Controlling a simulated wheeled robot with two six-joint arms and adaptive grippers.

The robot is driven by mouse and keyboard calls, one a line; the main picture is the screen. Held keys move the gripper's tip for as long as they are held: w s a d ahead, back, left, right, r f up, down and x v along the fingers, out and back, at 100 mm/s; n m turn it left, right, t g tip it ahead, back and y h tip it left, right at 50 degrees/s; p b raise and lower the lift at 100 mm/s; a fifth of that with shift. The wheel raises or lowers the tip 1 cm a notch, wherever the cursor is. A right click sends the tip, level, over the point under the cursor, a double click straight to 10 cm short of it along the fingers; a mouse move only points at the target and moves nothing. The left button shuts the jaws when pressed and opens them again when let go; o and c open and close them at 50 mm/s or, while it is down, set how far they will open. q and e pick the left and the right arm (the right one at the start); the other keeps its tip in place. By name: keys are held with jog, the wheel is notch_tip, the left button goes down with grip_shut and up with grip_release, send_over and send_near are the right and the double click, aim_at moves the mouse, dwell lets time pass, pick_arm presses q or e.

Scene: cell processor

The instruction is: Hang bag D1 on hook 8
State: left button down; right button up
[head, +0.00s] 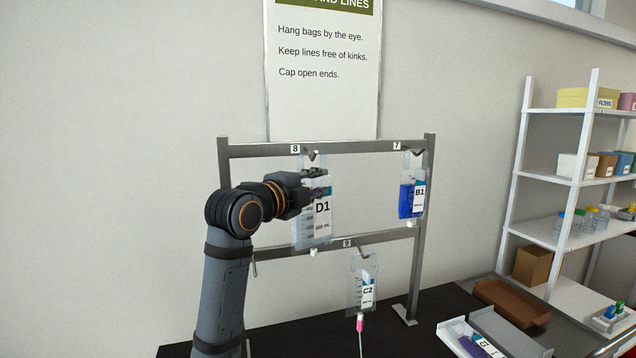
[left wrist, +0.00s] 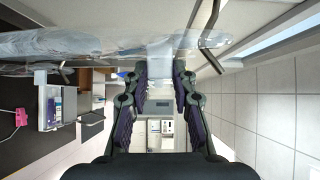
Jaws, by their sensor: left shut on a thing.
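Bag D1 (head: 322,228) is a clear bag with a white and teal label. It hangs upright on the left of the rack, with its top just below and overlapping hook 8 (head: 313,155). My left gripper (head: 318,183) is shut on the upper part of the bag, coming from the left. In the left wrist view the clear film (left wrist: 80,42) lies along the top, part of it between the fingertips (left wrist: 162,72). A bent metal hook (left wrist: 212,28) is close to the bag's end there. I cannot tell whether the eye is around the hook. My right gripper is out of view.
Blue bag B1 (head: 406,200) hangs on hook 7 at the right. Bag C2 (head: 354,290) hangs from the lower rail with a pink-tipped line. Trays (head: 510,330) lie on the dark bench at right, beside a white shelf (head: 560,175).

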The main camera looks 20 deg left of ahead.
pick_arm(q)
jog(key=shift+f, duration=0.25)
dwell(0.4)
jog(key=shift+s, duration=0.1)
jog(key=c, duration=1)
grip_release()
jog(key=o, duration=0.5)
jog(key=b+v, duration=0.1)
jog(key=v, duration=0.6)
jog(key=shift+b, duration=0.3)
